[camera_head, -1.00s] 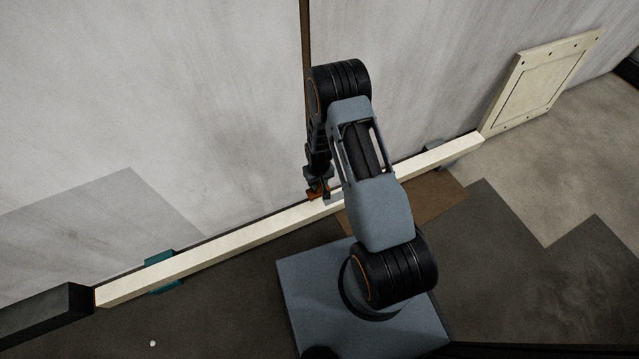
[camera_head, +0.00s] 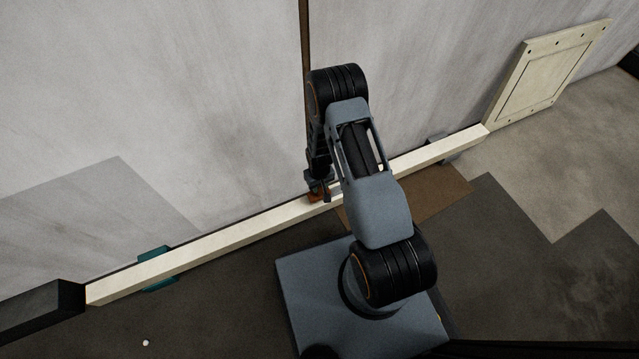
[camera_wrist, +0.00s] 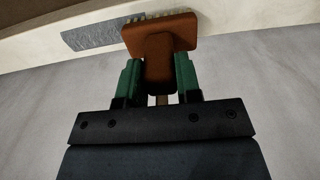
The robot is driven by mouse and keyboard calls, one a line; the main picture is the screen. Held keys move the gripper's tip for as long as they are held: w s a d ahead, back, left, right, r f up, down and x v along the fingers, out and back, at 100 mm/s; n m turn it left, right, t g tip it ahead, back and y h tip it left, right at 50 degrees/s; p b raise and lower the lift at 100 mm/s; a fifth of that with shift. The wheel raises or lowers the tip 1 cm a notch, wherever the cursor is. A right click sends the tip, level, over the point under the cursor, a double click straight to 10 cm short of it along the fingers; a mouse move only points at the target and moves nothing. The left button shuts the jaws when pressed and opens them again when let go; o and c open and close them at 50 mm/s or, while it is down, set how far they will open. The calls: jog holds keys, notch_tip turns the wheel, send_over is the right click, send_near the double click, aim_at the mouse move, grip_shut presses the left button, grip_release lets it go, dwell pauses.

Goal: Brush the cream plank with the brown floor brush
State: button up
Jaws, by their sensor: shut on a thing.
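The cream plank (camera_head: 230,235) runs low along the wall, slanting up to the right in the head view; my arm hides part of its middle. In the wrist view the plank (camera_wrist: 40,38) crosses the top, with a mottled grey patch (camera_wrist: 90,34) on it. My gripper (camera_wrist: 158,82) is shut on the brown floor brush (camera_wrist: 160,30), its green fingers on either side. The pale bristles face the plank and overlap it in view; I cannot tell whether they touch. In the head view the brush (camera_head: 316,197) shows small at the plank, below my gripper (camera_head: 319,185).
A teal block (camera_head: 158,283) and a grey block (camera_head: 437,140) sit by the plank. A dark beam (camera_head: 40,308) adjoins its left end, a cream hatch panel (camera_head: 550,75) its right. The pale wall (camera_head: 220,90) rises behind. A brown floor patch (camera_head: 425,205) lies right of my arm.

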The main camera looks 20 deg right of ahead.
jog(key=w+d+b, duration=0.2)
jog(key=d, duration=1.5)
jog(key=shift+d+r+b, duration=0.2)
jog(key=shift+d+b, duration=0.1)
jog(key=shift+f+b, duration=0.35)
dwell(0.3)
jog(key=shift+f+b, duration=0.4)
jog(key=shift+f, duration=0.1)
jog(key=shift+a, duration=0.1)
dwell(0.6)
jog(key=shift+s+a+p, duration=0.15)
jog(key=shift+a+p, duration=0.1)
jog(key=shift+a, duration=0.85)
jog(key=shift+s+a+p, duration=0.15)
jog(key=shift+a+p, duration=0.05)
jog(key=shift+a, duration=0.9)
jog(key=shift+s+a, duration=0.2)
jog(key=shift+a, duration=2.05)
